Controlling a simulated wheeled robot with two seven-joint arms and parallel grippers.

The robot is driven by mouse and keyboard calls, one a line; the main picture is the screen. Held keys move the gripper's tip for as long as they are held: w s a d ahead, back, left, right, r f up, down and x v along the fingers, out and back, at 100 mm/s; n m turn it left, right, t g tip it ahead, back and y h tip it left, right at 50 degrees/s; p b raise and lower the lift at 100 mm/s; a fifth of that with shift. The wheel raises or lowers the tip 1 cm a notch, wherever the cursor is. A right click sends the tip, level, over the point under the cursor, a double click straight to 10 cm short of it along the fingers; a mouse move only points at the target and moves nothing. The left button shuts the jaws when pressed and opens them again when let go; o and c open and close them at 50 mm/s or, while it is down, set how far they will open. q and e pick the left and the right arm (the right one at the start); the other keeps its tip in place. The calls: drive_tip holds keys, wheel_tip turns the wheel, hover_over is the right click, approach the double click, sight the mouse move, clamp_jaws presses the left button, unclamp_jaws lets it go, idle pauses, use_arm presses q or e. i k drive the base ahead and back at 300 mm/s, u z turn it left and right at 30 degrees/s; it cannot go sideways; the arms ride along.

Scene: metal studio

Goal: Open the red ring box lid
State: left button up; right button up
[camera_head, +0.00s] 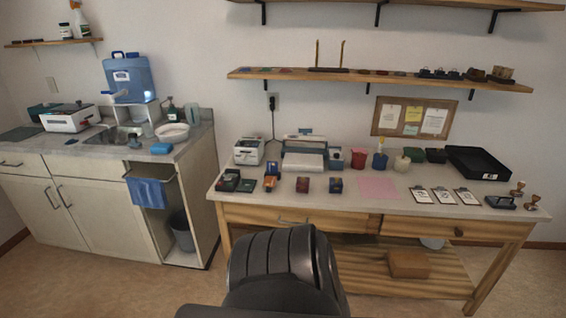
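A small dark red box (303,185), which looks like the red ring box, sits near the front middle of the workbench top (400,196). It stands between an orange and dark box (270,183) on its left and a blue box (336,185) on its right. It is too small in the view to tell how its lid stands. Neither of my grippers is in view.
A pink sheet (378,187) and several clipboards (444,196) lie to the right. Machines (304,152) and a red cup (358,158) stand behind the boxes.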

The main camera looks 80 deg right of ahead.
sight(302, 183)
drive_tip(key=z, duration=3.05)
